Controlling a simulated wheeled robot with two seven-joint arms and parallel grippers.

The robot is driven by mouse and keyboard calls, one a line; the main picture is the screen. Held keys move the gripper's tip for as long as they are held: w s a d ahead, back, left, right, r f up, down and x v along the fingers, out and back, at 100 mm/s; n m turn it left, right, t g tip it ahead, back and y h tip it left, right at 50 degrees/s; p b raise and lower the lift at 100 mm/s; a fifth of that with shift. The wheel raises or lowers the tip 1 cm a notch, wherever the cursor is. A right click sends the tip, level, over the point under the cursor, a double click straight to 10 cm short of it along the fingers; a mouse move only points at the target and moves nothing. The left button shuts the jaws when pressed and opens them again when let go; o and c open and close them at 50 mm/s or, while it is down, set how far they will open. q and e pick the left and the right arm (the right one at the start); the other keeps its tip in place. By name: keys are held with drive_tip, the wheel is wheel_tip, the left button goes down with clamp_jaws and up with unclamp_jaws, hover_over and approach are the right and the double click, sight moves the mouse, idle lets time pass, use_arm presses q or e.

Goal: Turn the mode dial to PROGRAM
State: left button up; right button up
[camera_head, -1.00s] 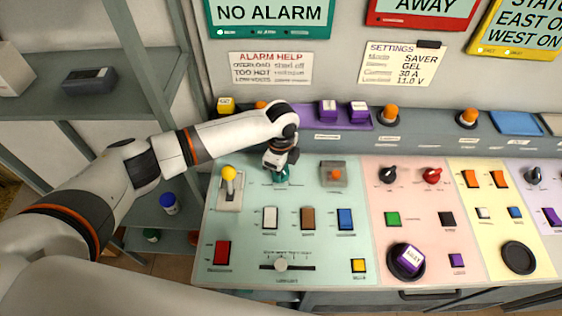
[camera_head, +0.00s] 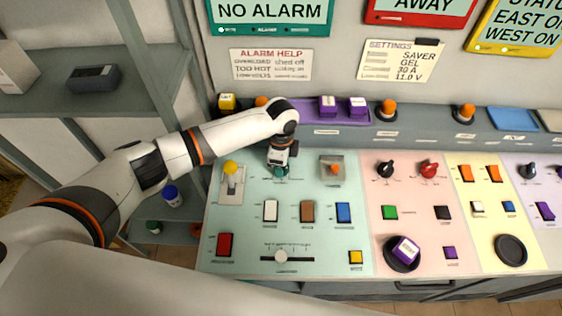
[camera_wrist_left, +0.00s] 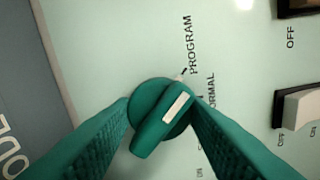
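The mode dial (camera_wrist_left: 152,122) is a round green knob with a raised bar and a white pointer mark. In the left wrist view its pointer aims up and right, between the PROGRAM tick and the NORMAL tick. My left gripper (camera_wrist_left: 160,103) has its two dark green fingers on either side of the dial, spread apart; firm contact with the bar cannot be made out. In the head view my left gripper (camera_head: 279,172) is over the pale green panel (camera_head: 300,188) and hides most of the dial. My right gripper is not in view.
Left of the gripper stands a yellow-topped lever (camera_head: 231,170); right of it is an orange button in a grey housing (camera_head: 333,169). White (camera_head: 270,211), brown (camera_head: 307,211) and blue (camera_head: 344,212) switches lie below. A ledge with purple blocks (camera_head: 327,106) runs behind. Shelves stand at left.

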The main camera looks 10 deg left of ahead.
use_arm(q)
drive_tip(key=o, duration=0.4)
wheel_tip(320, 180, up, 12)
drive_tip(key=shift+f+b, duration=0.1)
drive_tip(key=shift+b, duration=1)
